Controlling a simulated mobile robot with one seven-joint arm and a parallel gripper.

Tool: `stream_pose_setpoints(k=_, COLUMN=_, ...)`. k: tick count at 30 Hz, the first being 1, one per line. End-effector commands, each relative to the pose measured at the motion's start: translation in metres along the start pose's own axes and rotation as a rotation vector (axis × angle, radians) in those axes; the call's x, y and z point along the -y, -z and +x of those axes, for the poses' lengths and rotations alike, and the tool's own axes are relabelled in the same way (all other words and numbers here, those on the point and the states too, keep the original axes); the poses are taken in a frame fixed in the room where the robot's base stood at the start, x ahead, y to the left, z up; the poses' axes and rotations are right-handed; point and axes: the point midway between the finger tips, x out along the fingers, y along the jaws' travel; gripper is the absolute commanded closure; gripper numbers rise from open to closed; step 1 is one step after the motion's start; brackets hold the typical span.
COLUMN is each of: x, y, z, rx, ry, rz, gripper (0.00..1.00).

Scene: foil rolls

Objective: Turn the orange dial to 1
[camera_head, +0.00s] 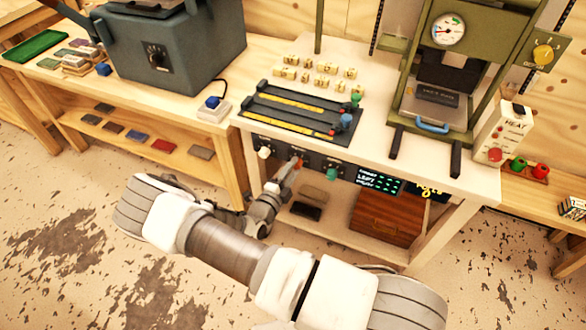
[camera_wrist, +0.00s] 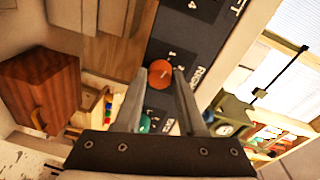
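The orange dial (camera_head: 297,162) is on the dark front panel (camera_head: 318,164) of the white table. It shows as a round orange knob in the wrist view (camera_wrist: 160,74), with small printed numbers around it. My gripper (camera_head: 284,177) is right at the dial. In the wrist view my gripper's fingertips (camera_wrist: 159,76) stand apart, one on each side of the dial. I cannot tell whether they touch it. The dial's pointer is too small to read.
A teal knob (camera_head: 332,174) is right of the dial and a white knob (camera_head: 264,152) is left of it. A lit display (camera_head: 380,180) sits further right. A wooden box (camera_head: 388,215) stands on the shelf below. The press (camera_head: 437,85) stands on the table.

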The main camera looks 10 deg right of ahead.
Motion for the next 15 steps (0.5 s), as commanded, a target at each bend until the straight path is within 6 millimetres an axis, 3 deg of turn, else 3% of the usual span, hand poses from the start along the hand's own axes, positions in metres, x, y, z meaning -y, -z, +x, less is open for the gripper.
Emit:
stream_pose_setpoints(k=1, x=-0.0008, y=0.0, z=-0.0004, rx=0.001, ry=-0.002, rz=-0.001, gripper=0.51)
stream_pose_setpoints(k=4, x=-0.0005, y=0.0, z=-0.0003, rx=0.001, ry=-0.001, rz=-0.001, gripper=0.33)
stream_pose_setpoints(k=15, x=0.0002, y=-0.0003, z=-0.0039, rx=0.001, ry=0.0, rz=0.001, gripper=0.32)
